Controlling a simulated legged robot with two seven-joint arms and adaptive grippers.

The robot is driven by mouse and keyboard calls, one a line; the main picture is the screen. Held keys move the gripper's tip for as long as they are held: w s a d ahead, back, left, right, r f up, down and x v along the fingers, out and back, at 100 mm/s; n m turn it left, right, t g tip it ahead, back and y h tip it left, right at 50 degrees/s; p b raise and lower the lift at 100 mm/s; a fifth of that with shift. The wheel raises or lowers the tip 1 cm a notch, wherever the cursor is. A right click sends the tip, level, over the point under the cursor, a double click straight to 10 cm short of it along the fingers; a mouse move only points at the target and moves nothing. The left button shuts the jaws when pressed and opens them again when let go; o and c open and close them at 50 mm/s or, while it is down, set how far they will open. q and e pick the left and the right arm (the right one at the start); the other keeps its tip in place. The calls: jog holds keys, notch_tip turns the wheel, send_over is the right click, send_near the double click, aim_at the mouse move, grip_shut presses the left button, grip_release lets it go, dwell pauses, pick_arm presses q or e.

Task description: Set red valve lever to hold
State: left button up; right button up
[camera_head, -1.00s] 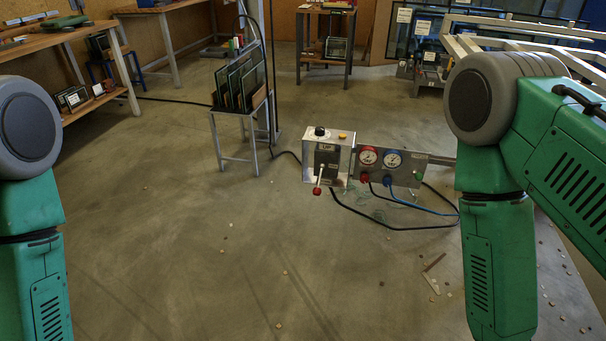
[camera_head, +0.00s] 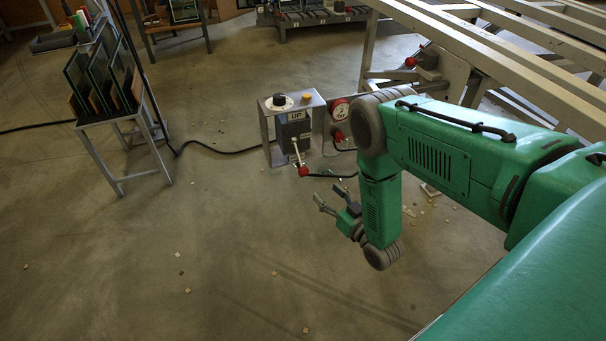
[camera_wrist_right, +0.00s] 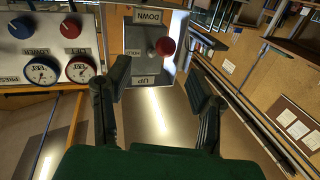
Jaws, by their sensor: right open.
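The red valve lever is a pale shaft with a red ball knob (camera_head: 303,171), sticking out from the front of a metal valve box (camera_head: 267,130) with an UP label. In the right wrist view the red knob (camera_wrist_right: 166,46) stands out before a grey plate (camera_wrist_right: 146,32) marked DOWN, HOLD and UP, upside down. I cannot tell exactly which mark the lever sits at. My right gripper (camera_head: 330,195) is open and empty, a little below and right of the knob in the head view. In the wrist view the knob shows beyond and between its open fingers (camera_wrist_right: 160,88). My left gripper is out of view.
A gauge panel (camera_wrist_right: 55,50) with blue and red knobs stands beside the valve box; my arm partly hides it in the head view. A rack of glass panes (camera_head: 98,85) stands at left. A metal frame (camera_head: 500,50) is at upper right.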

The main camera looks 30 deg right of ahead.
aim_at(303, 175)
jog(key=w+b, duration=0.1)
jog(key=w, duration=0.2)
jog(key=w+a, duration=0.1)
jog(key=w, duration=0.2)
jog(key=w+b, duration=0.1)
jog(key=w, duration=0.2)
jog(key=shift+w+a+r+b, duration=0.25)
jog(key=shift+w+a+b, duration=0.05)
jog(key=shift+w+a, duration=0.1)
jog(key=shift+w, duration=0.3)
jog(key=shift+w+d, duration=0.15)
jog(key=shift+w+d+f, duration=0.1)
jog(key=shift+d+f, duration=0.05)
jog(key=shift+d, duration=0.15)
jog(key=shift+a, duration=0.2)
jog(key=c, duration=1.1)
jog(key=shift+a, duration=0.1)
grip_shut()
